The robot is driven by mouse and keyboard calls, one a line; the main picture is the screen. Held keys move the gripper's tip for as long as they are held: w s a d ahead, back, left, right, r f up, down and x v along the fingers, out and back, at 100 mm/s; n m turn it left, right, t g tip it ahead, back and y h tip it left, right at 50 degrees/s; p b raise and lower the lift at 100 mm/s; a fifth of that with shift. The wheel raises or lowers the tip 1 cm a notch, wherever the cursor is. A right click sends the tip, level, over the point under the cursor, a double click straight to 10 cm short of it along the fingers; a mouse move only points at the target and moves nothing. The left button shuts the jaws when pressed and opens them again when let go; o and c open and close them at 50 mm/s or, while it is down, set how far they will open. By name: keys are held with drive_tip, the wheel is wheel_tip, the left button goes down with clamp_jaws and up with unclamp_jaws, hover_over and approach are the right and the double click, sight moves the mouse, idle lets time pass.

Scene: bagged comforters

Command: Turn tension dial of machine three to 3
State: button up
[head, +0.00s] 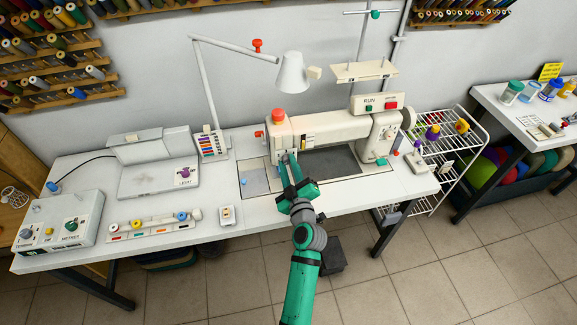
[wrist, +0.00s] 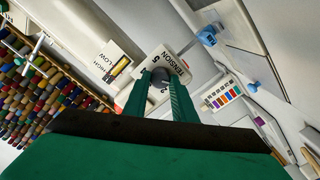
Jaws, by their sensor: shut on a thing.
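The white sewing machine (head: 340,127) stands on the white table. Its small dark tension dial (wrist: 158,77) shows in the wrist view on a pale plate (wrist: 176,63) lettered TENSION, with some digits around the knob. My gripper (head: 289,163) reaches up to the left end of the machine. In the wrist view my gripper (wrist: 160,84) has its two green fingers on either side of the dial, shut on it. The fingers cover part of the dial and its scale. I cannot read which number it points at. In the head view the dial is hidden behind my gripper.
A HIGH/LOW slider (wrist: 118,68) sits beside the dial. A red knob (head: 278,116) tops the machine, and a lamp (head: 292,72) hangs above. A control box (head: 62,222) with TENSION and METRICS knobs stands at the table's left. A wire rack (head: 447,165) stands right.

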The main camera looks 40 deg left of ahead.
drive_tip(key=shift+m, duration=0.3)
drive_tip(key=m, duration=1.2)
drive_tip(key=shift+m, duration=0.3)
drive_tip(key=m, duration=0.5)
drive_tip(key=shift+f, duration=0.1)
drive_tip(key=m, duration=0.5)
drive_tip(key=shift+m, duration=0.4)
drive_tip(key=shift+f, duration=0.1)
drive_tip(key=o, duration=1)
drive_tip(key=shift+o, duration=0.2)
